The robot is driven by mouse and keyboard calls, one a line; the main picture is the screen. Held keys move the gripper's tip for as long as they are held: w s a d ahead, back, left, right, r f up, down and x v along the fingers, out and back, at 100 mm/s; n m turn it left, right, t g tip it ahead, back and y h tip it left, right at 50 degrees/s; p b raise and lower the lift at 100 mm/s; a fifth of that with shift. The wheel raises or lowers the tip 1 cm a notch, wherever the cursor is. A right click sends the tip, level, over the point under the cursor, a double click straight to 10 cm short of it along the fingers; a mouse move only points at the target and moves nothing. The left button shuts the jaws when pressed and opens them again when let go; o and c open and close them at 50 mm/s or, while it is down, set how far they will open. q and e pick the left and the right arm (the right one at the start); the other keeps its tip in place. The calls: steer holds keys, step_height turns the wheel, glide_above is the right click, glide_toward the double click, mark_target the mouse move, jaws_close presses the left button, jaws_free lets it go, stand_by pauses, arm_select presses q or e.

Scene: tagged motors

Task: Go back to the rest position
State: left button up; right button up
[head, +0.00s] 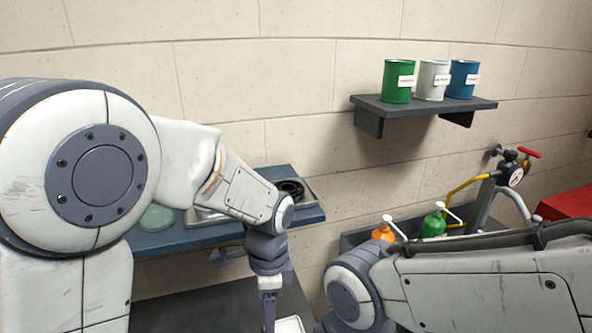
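My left arm comes in from the left and bends down at the middle of the head view. My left gripper (269,312) points downward at the bottom edge, over a dark surface. Its fingers are seen edge-on and cut off, so I cannot tell whether it is open or shut. Part of a white object (290,325) shows close beside it. My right arm reaches in from the right, with its rounded joint at the bottom middle. My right gripper is out of the picture.
A blue-topped bench (172,240) stands behind my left arm, with a pale green round piece (157,218) and a dark ring-shaped part (291,189). A wall shelf (420,106) holds green, white and blue cans. Orange (384,234) and green (433,224) bottles stand behind my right arm.

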arm_select(q)
steer(key=s+a+f+n+t, duration=0.2)
steer(key=a+n+t, duration=0.1)
steer(key=a+n, duration=1.15)
steer(key=s+d+r+m+g, duration=0.1)
steer(key=s+d+r+m, duration=0.2)
steer(key=s+d, duration=0.4)
steer(key=s+d+r+m+g+h, duration=0.1)
steer(key=s+d+r+m, duration=0.2)
steer(key=s+d, duration=0.3)
steer(key=shift+s+d+r+h, duration=0.15)
steer(key=shift+s+d+h, duration=0.2)
steer(key=shift+d, duration=0.6)
